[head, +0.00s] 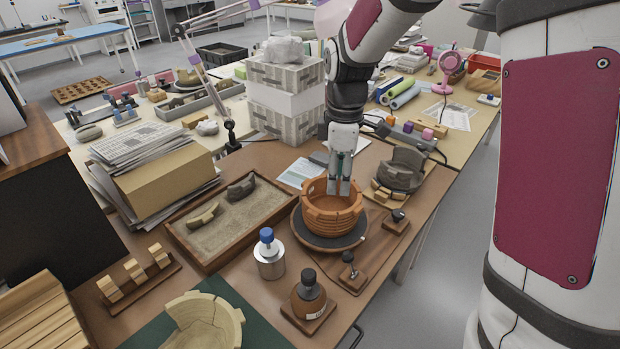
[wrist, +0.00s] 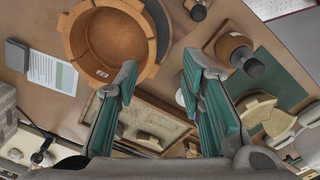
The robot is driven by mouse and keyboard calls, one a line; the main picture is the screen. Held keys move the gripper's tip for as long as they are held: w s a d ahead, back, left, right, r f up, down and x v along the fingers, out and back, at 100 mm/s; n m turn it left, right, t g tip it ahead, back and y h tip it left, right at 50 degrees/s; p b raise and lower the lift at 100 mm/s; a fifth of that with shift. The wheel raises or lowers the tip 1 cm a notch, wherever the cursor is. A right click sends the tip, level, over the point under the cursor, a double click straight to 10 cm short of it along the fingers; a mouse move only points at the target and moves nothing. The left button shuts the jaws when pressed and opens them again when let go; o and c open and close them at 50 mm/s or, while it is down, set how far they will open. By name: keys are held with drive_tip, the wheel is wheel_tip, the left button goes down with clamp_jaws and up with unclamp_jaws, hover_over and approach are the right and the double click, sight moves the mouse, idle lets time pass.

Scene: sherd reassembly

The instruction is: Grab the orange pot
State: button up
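The orange pot (head: 323,219), a round ribbed bowl with an uneven rim, sits upright on a dark turntable (head: 318,245) in the head view. In the wrist view the orange pot (wrist: 83,78) is at the upper left, its hollow inside showing. My gripper (head: 339,192) points down over the pot in the head view, its fingertips overlapping the rim. In the wrist view my gripper (wrist: 158,72) has its two green-padded fingers wide apart with nothing between them. The left fingertip overlaps the pot's edge; I cannot tell whether it touches.
A sand tray (head: 176,233) with sherds lies left of the pot. A dark grey vessel (head: 405,169) is to the right. A pale broken bowl (head: 207,325) lies on green.

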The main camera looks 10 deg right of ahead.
drive_tip(key=w+f, duration=0.1)
drive_tip(key=f, duration=0.1)
hover_over(330, 228)
drive_tip(key=shift+n, duration=0.3)
drive_tip(key=f, duration=0.8)
drive_tip(key=shift+w+d+f, duration=0.1)
drive_tip(key=shift+d+f, duration=0.1)
drive_tip(key=shift+d, duration=0.15)
drive_tip(key=f, duration=0.5)
drive_tip(key=shift+w+a, duration=0.15)
drive_tip(key=shift+w, duration=0.05)
drive_tip(key=shift+c, duration=0.2)
clamp_jaws()
drive_tip(key=shift+w+r, duration=0.1)
drive_tip(key=shift+r, duration=0.05)
